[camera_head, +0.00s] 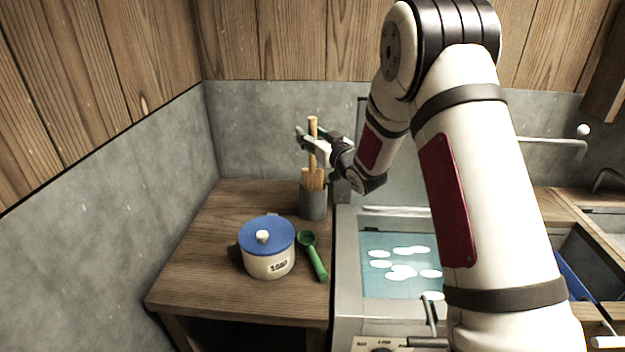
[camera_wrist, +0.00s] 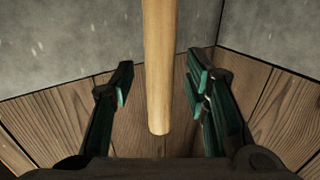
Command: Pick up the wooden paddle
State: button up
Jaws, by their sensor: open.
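The wooden paddle (camera_head: 312,128) stands nearly upright in a grey cylindrical holder (camera_head: 313,204) at the back of the wooden counter. Its pale round handle rises above the other wooden pieces in the holder. My gripper (camera_head: 309,143) is at the upper part of this handle, above the holder. In the wrist view the handle (camera_wrist: 157,60) runs between the two open fingers of my gripper (camera_wrist: 158,82), with a visible gap on each side. The paddle's lower end is hidden inside the holder.
Shorter wooden utensils (camera_head: 312,179) stand in the same holder. A white pot with a blue lid (camera_head: 267,247) and a green scoop (camera_head: 313,257) sit in front. A metal machine (camera_head: 346,270) with a teal basin of white discs adjoins the counter. Grey walls stand behind and left.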

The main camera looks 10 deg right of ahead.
grip_shut()
jog(key=shift+r, duration=0.1)
